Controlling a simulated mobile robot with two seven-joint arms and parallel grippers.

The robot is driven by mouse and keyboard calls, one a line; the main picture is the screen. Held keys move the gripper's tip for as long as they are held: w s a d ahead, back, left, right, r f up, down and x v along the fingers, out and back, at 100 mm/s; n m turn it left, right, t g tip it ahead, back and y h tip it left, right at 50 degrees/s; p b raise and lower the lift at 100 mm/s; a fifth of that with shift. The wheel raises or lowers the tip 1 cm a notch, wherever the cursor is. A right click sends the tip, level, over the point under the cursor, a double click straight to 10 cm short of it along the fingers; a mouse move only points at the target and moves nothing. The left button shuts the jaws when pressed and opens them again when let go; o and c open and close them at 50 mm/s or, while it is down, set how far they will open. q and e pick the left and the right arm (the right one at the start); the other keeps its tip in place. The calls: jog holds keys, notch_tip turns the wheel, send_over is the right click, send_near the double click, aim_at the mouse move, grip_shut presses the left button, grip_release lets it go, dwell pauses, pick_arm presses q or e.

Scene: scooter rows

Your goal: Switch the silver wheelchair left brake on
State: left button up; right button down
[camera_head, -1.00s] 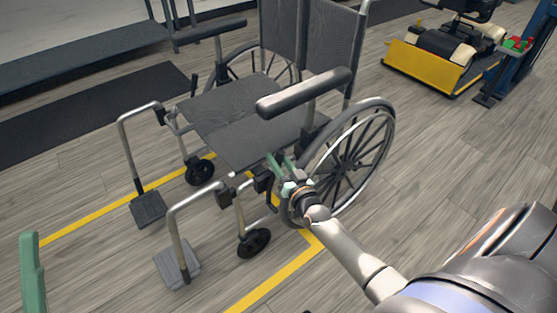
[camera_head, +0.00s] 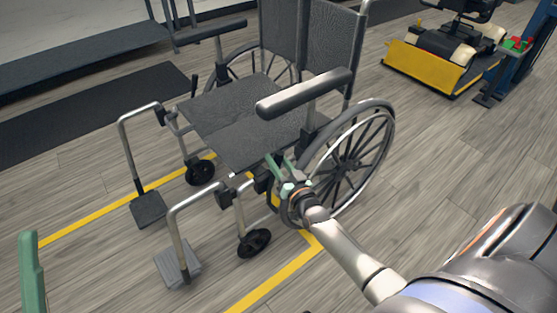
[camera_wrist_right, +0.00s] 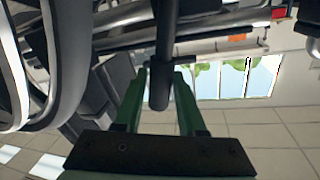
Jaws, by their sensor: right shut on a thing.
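The silver wheelchair (camera_head: 240,105) stands on the wood floor with its footrests toward the lower left. Its left wheel (camera_head: 350,160) is on the right in the head view. My right gripper (camera_head: 280,168) is beside the front of that wheel, below the seat edge. In the right wrist view, the dark brake lever (camera_wrist_right: 159,92) with a rounded end lies between the green fingers of my right gripper (camera_wrist_right: 158,85), which are shut on it. The lever is mostly hidden in the head view. One green finger of my left gripper (camera_head: 32,275) shows at the lower left; its jaw state cannot be seen.
The left armrest (camera_head: 304,93) stands above my right gripper. The front caster (camera_head: 254,242) and footrest (camera_head: 178,263) are nearby. Yellow tape (camera_head: 275,284) marks the floor. A mobility scooter (camera_head: 440,50) stands at the back right.

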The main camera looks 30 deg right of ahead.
jog(key=shift+s+a+r+n+p, duration=0.1)
jog(key=shift+a+r+n+p, duration=0.15)
jog(key=shift+a+n+p, duration=0.45)
jog(key=shift+a+n+t, duration=0.3)
jog(key=shift+a+n, duration=0.6)
jog(key=shift+s+a+f+n+t+y, duration=0.15)
jog(key=shift+a+n+t, duration=0.1)
jog(key=shift+a+n, duration=0.75)
jog(key=shift+s+a+f+n+t+y, duration=0.15)
jog(key=shift+a+n+t, duration=0.1)
jog(key=shift+a+n, duration=0.7)
jog(key=shift+w+d+n, duration=0.1)
jog(key=shift+d+n, duration=0.05)
jog(key=shift+n, duration=0.1)
jog(key=c, duration=0.5)
grip_release()
